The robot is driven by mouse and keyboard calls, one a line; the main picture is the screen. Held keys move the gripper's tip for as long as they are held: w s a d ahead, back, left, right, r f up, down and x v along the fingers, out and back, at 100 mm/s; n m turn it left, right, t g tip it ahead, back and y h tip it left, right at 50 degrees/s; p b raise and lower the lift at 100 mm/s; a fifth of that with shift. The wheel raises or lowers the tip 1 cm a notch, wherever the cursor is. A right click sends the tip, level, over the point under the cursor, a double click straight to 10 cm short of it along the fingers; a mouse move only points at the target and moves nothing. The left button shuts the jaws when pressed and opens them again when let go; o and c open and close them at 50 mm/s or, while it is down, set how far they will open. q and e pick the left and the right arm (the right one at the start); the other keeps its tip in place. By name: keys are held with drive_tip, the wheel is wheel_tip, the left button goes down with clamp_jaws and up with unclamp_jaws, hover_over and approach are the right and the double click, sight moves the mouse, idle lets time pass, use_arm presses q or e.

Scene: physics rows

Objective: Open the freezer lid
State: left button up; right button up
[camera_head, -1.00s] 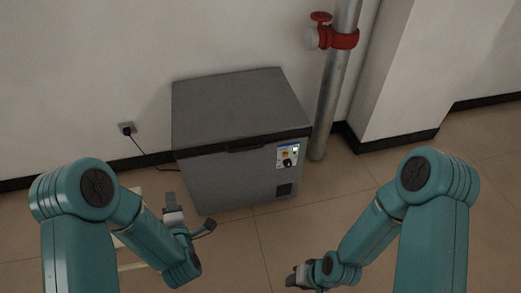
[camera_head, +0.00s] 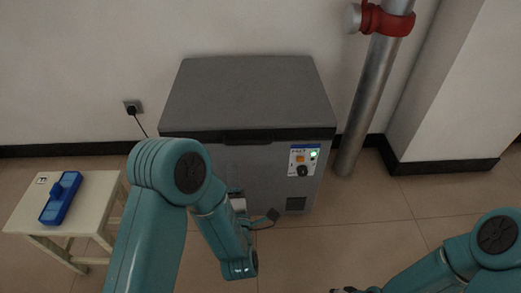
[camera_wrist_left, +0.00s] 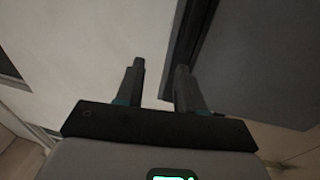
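A grey chest freezer (camera_head: 268,160) stands against the wall in the head view. Its flat lid (camera_head: 248,92) is closed, with a dark front rim and a handle at the middle (camera_head: 248,137). My left gripper (camera_head: 236,197) is low in front of the freezer's front face, below the lid rim, partly hidden by my arm. In the left wrist view, its two fingers (camera_wrist_left: 158,78) are apart with nothing between them. A dark freezer edge (camera_wrist_left: 182,45) runs beside and behind the right finger. My right gripper (camera_head: 346,290) barely shows at the bottom edge, mostly cut off.
A cream stool (camera_head: 92,205) with a blue object (camera_head: 61,198) on it stands left of the freezer. A metal pipe (camera_head: 372,100) with a red fitting (camera_head: 386,20) rises at the right, near a white pillar (camera_head: 455,90). The floor right of the freezer is clear.

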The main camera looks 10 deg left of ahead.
sight(249, 141)
use_arm(q)
drive_tip(key=d+f+h+b, duration=0.1)
drive_tip(key=d+f+b, duration=0.3)
drive_tip(key=f+b, duration=0.2)
drive_tip(key=shift+m+t, duration=0.4)
drive_tip(key=x, duration=1.6)
drive_tip(key=shift+d+f, duration=0.1)
drive_tip(key=shift+w, duration=0.4)
use_arm(e)
wheel_tip(249, 141, down, 7)
drive_tip(key=shift+w+d+r, duration=0.15)
drive_tip(key=shift+d, duration=0.2)
use_arm(q)
drive_tip(key=shift+p, duration=0.3)
clamp_jaws()
